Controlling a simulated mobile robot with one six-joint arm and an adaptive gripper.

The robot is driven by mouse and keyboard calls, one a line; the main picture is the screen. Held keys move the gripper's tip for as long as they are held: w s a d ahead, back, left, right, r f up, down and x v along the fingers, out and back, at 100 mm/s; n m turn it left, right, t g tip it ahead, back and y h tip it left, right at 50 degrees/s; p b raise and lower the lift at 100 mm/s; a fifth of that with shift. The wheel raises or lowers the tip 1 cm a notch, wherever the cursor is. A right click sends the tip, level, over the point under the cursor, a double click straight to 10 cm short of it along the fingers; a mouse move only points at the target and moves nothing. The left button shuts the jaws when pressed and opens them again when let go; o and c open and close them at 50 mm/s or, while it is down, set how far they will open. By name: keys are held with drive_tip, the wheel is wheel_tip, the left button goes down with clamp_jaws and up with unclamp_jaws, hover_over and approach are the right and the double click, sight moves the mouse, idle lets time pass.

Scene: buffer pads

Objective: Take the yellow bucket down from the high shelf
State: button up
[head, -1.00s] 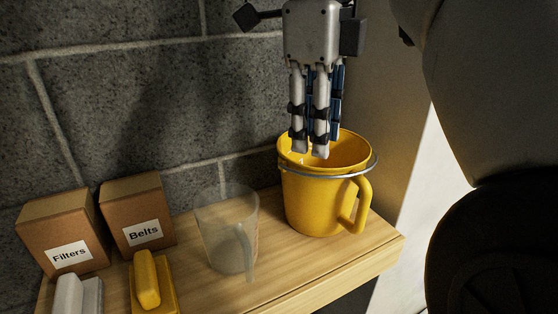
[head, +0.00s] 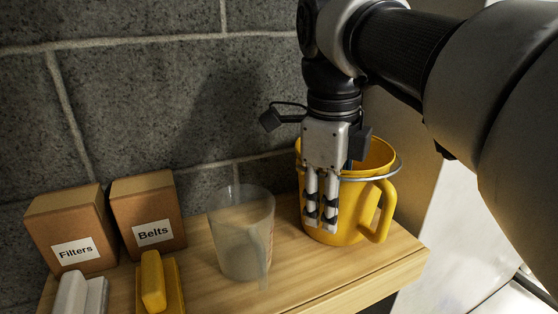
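The yellow bucket (head: 350,226) stands upright at the right end of the wooden shelf (head: 290,284). It has a side handle (head: 384,212) facing front right and a thin wire bail (head: 399,170) lying around its rim. My gripper (head: 321,226) points straight down at the bucket's near left side. Its near grey fingers hang in front of the outer wall, with tips close to the shelf. The far fingers are mostly hidden, so I cannot tell whether the rim is between the fingers or gripped.
A clear measuring jug (head: 240,240) stands just left of the bucket. Further left are a Belts box (head: 150,208), a Filters box (head: 68,225), a yellow brush-like item (head: 153,282) and a pale one (head: 80,292). A block wall (head: 130,95) closes the back.

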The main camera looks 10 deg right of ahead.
drive_tip(key=shift+w, duration=0.15)
drive_tip(key=shift+c, duration=0.6)
clamp_jaws()
